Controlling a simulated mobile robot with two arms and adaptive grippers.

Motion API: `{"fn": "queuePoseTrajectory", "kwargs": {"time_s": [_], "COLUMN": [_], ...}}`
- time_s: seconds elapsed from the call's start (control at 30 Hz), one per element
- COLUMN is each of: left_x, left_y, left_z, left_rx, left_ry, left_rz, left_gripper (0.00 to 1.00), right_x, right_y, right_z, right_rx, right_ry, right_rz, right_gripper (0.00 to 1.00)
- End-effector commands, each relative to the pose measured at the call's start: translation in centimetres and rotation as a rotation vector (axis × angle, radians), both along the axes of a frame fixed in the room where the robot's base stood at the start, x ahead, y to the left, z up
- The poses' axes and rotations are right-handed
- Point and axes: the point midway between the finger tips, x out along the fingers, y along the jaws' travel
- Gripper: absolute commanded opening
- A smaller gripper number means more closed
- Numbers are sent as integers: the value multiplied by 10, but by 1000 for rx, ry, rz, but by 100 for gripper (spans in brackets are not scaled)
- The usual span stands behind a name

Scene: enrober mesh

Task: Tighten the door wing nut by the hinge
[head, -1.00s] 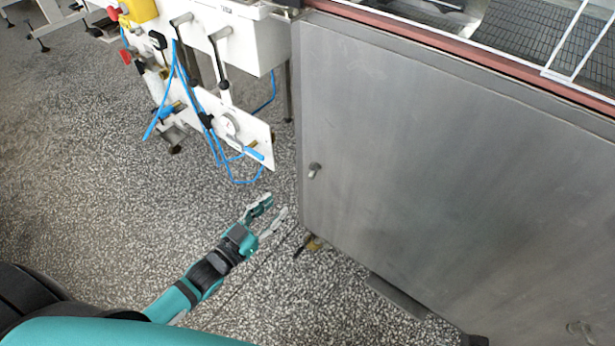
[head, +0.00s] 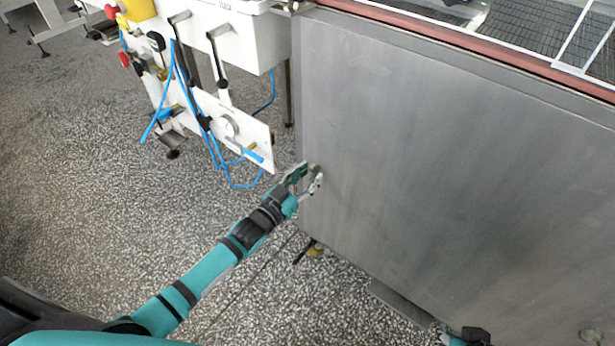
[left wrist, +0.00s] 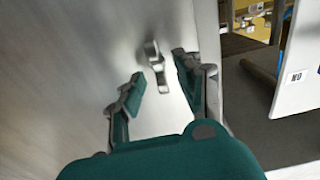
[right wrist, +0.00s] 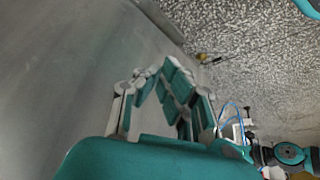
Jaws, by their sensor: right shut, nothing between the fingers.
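A small metal wing nut (head: 316,169) stands out from the grey metal door (head: 430,170), near its left edge. My left gripper (head: 306,180) is at the nut in the head view, its fingers partly covering it. In the left wrist view, the wing nut (left wrist: 155,62) sits just beyond and between the spread fingertips of my open left gripper (left wrist: 158,74), with gaps on both sides. My right gripper (right wrist: 154,72) is shut and empty, beside the metal panel in its wrist view. In the head view, part of my right arm shows at the bottom edge.
A white control unit (head: 240,45) with levers and blue hoses (head: 215,150) stands left of the door. A red-brown edge and mesh belt (head: 510,35) run above it. A yellow-and-black item (head: 313,250) lies low by the door's bottom corner. The speckled floor is open at left.

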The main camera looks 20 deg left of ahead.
Motion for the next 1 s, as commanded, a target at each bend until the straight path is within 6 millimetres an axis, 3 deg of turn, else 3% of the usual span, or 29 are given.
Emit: {"fn": "queuePoseTrajectory", "kwargs": {"time_s": [0.1, 0.37, 0.77, 1.0], "left_x": [0, 0, 0, -1], "left_y": [0, 0, 0, -1], "left_z": [0, 0, 0, 1], "left_rx": [0, -1, 19, 123], "left_ry": [0, 0, -7, -45], "left_rz": [0, 0, 0, 0], "left_gripper": [35, 1, 0, 0], "right_x": [0, 0, -3, -35], "right_y": [0, 0, -1, -10], "right_z": [0, 0, 0, -7], "right_rx": [0, -1, -3, -33], "right_ry": [1, 1, 15, 164], "right_rz": [0, -1, -1, -12], "right_gripper": [0, 0, 0, 0]}}
